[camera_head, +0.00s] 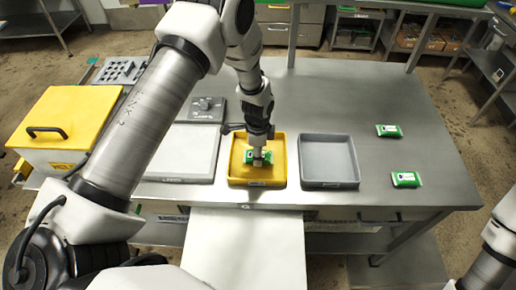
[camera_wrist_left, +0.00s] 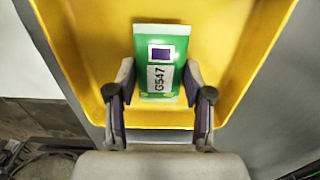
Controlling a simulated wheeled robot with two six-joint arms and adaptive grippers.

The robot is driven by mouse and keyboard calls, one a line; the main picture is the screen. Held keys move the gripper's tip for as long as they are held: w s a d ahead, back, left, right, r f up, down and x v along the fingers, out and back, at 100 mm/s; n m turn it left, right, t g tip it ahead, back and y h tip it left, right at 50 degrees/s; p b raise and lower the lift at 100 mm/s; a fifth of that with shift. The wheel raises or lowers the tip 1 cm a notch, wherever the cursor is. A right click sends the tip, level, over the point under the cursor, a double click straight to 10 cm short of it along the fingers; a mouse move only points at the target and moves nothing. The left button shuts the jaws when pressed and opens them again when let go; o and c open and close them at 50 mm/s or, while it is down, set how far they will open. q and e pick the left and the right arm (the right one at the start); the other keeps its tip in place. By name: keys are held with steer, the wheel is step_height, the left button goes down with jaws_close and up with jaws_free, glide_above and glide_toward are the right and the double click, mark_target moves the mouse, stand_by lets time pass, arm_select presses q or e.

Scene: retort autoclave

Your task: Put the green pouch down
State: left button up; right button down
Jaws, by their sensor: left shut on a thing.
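The green pouch (camera_wrist_left: 161,60) has a white label reading G547 and a dark square. It is between the fingers of my left gripper (camera_wrist_left: 160,88), which is shut on it. In the head view the pouch (camera_head: 250,156) shows inside the yellow tray (camera_head: 234,180), with my left gripper (camera_head: 258,160) above it, pointing down. I cannot tell whether the pouch touches the tray floor. The yellow tray (camera_wrist_left: 85,60) fills most of the left wrist view. My right gripper is out of view; only part of my right arm shows at the right edge.
A grey tray (camera_head: 329,161) stands right of the yellow tray. Two green pouches (camera_head: 388,131) lie on the steel table (camera_head: 350,100) farther right. A white board (camera_head: 183,153) and a yellow box with a black handle (camera_head: 68,125) are on the left.

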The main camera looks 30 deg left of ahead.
arm_select(q)
steer(key=shift+w+f, duration=0.1)
steer(key=shift+f, duration=0.1)
steer(key=shift+f+b, duration=0.15)
steer(key=shift+b, duration=0.15)
steer(key=o, duration=1.2)
steer(key=shift+o, duration=0.2)
steer(key=shift+r, duration=0.35)
step_height(320, 180, up, 12)
steer(key=b, duration=0.3)
steer(key=shift+f, duration=0.15)
